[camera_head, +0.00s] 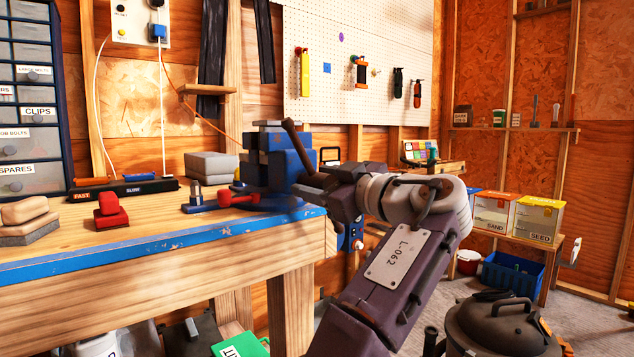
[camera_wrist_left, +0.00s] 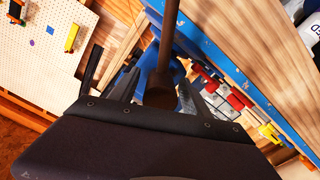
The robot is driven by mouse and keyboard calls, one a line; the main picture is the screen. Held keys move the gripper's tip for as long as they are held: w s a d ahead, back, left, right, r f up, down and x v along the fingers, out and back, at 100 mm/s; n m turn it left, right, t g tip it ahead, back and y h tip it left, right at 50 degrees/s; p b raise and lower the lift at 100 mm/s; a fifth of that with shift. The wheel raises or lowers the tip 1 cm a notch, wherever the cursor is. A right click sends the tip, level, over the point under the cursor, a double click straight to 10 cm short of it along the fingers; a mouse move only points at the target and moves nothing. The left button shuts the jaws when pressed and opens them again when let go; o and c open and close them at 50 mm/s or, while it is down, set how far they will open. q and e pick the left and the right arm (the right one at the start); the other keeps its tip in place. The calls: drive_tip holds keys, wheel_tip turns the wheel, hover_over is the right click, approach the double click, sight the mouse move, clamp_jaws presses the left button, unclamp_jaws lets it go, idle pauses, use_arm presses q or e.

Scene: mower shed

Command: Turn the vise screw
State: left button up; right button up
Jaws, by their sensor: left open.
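The blue vise (camera_head: 285,168) stands on the front right corner of the workbench (camera_head: 140,232). Its dark brown screw bar (camera_head: 297,143) slants up on the side facing my gripper. In the left wrist view the bar (camera_wrist_left: 170,40) comes down from the top and ends in a thick knob in front of the gripper. My left gripper (camera_head: 312,187) is open, close beside the vise screw; in the wrist view its fingers (camera_wrist_left: 142,88) stand apart around the bar's end. Whether they touch it I cannot tell. The screw itself is mostly hidden by the gripper. My right gripper is out of view.
A red-handled tool (camera_head: 238,198), a blue and silver tool (camera_head: 197,196) and a red block (camera_head: 110,212) lie on the bench left of the vise. Grey blocks (camera_head: 210,165) sit behind. A black lidded canister (camera_head: 508,325) stands at the lower right.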

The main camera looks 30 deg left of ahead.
use_arm(q)
drive_tip(key=p+v, duration=0.1)
drive_tip(key=v, duration=0.8)
